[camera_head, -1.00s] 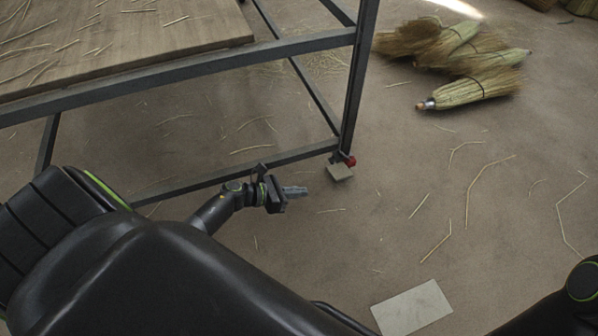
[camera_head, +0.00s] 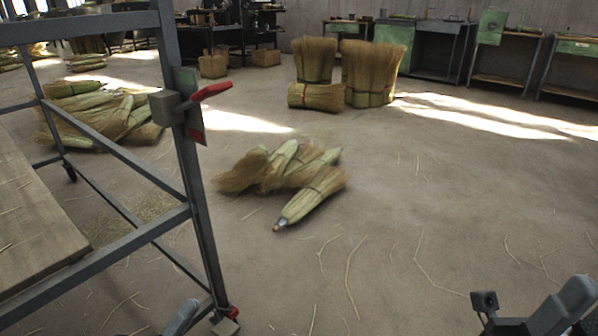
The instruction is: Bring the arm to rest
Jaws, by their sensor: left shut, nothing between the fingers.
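My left gripper (camera_head: 183,318) shows only as a grey fingertip end at the bottom edge, left of the frame's foot. It is shut and holds nothing. Its arm is out of view below. Parts of my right gripper (camera_head: 562,303) show at the bottom right corner, grey and cut off by the edge, over bare floor. Whether its fingers are open or shut cannot be told.
A metal frame table (camera_head: 120,246) with a wooden top (camera_head: 30,225) stands at left, close to my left gripper. A red lever (camera_head: 211,91) juts from its post. Broom bundles (camera_head: 312,196) lie on the floor ahead. The floor (camera_head: 440,190) at right is mostly clear.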

